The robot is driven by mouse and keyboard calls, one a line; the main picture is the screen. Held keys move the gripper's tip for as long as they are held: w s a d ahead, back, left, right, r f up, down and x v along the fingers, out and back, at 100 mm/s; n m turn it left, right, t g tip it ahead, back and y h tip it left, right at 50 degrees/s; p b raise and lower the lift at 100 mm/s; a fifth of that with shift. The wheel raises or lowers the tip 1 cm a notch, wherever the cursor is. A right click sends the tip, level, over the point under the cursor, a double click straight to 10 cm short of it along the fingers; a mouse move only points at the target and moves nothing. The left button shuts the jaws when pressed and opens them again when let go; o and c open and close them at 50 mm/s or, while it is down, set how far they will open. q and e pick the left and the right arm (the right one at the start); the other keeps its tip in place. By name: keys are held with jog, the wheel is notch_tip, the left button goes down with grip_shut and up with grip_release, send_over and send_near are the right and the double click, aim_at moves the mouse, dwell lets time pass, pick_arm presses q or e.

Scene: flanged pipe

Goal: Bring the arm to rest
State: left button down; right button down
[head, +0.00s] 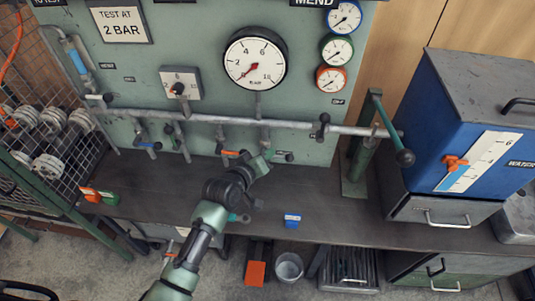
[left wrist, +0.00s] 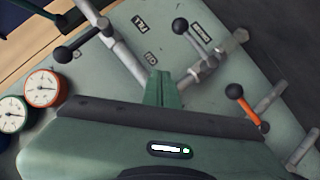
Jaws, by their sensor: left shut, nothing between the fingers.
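My left gripper (head: 266,160) is at the end of my green and black arm, which reaches up over the workbench in the head view. It is just below the grey pipe (head: 220,120) on the green panel. In the left wrist view its green fingers (left wrist: 166,88) are together, with nothing between them. They point towards the panel, between the black-knobbed levers and a valve lever with an orange grip (left wrist: 236,92). Whether the fingers touch anything is hard to tell. My right gripper is in neither view.
A large dial gauge (head: 255,60) is above the pipe. A green lever stand (head: 357,170) and a blue water tank (head: 465,125) stand at the right. A small blue object (head: 292,221) lies on the dark bench (head: 330,205). A wire cage (head: 45,130) is at the left.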

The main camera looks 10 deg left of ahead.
pick_arm(q)
jog(key=s+a+f+m+g+y, duration=0.1)
jog(key=s+a+m+g+y, duration=0.3)
jog(key=s, duration=0.7)
jog(key=s+a+m+g+h, duration=0.15)
jog(key=s+a, duration=0.35)
jog(key=s, duration=0.6)
jog(key=s+a+f+m+g+y, duration=0.1)
jog(key=s+a+g+y, duration=0.3)
jog(key=s, duration=0.7)
notch_tip(320, 180, down, 24)
jog(key=f+h, duration=0.1)
jog(key=h, duration=0.1)
jog(key=s+a+f+g, duration=0.1)
jog(key=s+a+f, duration=0.1)
jog(key=s+f, duration=0.6)
jog(key=s+a+f+g, duration=0.1)
jog(key=s+a+f, duration=0.1)
jog(key=s+f, duration=0.7)
jog(key=shift+s+f+m+y, duration=0.25)
jog(key=shift+s+m+y, duration=0.1)
jog(key=shift+s, duration=0.4)
